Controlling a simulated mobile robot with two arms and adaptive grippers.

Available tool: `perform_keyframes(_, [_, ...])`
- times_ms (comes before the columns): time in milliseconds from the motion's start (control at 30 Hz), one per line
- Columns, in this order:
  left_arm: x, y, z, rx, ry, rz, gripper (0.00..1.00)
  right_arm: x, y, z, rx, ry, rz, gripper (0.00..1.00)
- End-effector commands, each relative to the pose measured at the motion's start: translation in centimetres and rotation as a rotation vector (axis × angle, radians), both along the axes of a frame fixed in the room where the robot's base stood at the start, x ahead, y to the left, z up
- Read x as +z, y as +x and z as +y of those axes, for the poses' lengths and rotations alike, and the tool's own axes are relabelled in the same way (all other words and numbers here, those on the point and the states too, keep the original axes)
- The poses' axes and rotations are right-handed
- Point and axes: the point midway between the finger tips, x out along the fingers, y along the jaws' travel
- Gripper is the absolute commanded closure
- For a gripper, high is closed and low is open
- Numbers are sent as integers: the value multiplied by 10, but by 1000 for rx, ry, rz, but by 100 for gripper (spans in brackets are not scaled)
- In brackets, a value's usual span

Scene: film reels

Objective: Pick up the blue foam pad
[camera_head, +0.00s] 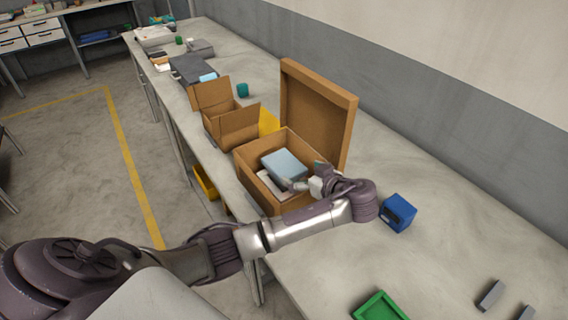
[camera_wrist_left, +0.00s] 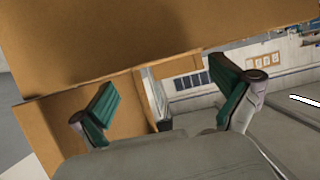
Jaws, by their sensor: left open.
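The light blue foam pad (camera_head: 284,165) lies in the open cardboard box (camera_head: 263,192) in the head view, on top of something pale. My left gripper (camera_head: 306,184) is at the right side of the pad, over the box's near right part. I cannot tell whether it touches the pad. In the left wrist view my left gripper (camera_wrist_left: 165,108) is open, its green-padded fingers wide apart with nothing seen between them. Cardboard (camera_wrist_left: 120,45) fills much of that view, and the pad does not show there. My right gripper is not in view.
The box's raised lid (camera_head: 318,115) stands behind the gripper. A blue block (camera_head: 398,212) sits right of my wrist. A smaller open carton (camera_head: 232,127) stands to the left. A green tray (camera_head: 379,306) lies at the front. The table (camera_head: 460,230) is largely bare at right.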

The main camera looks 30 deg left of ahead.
Motion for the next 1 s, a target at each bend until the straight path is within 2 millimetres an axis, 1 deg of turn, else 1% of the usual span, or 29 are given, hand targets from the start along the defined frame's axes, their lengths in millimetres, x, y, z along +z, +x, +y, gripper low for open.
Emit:
perform_keyframes(33, [-1, 2, 5, 2, 2, 0, 0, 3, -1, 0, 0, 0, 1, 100])
perform_keyframes(133, [-4, 4, 11, 1, 1, -1, 0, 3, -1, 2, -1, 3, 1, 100])
perform_keyframes(267, [-7, 8, 20, 2, 3, 1, 0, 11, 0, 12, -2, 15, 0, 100])
perform_keyframes(400, [-17, 16, 37, 3, 4, 1, 0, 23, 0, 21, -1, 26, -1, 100])
perform_keyframes(500, [-24, 21, 48, 1, 2, 0, 0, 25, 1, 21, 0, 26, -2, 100])
perform_keyframes(633, [-29, 23, 53, 0, 0, 0, 0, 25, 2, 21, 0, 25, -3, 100])
perform_keyframes(833, [-30, 23, 53, -1, 0, -1, 0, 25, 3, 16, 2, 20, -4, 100])
perform_keyframes(1000, [-30, 23, 53, -1, -1, -1, 28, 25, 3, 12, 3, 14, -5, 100])
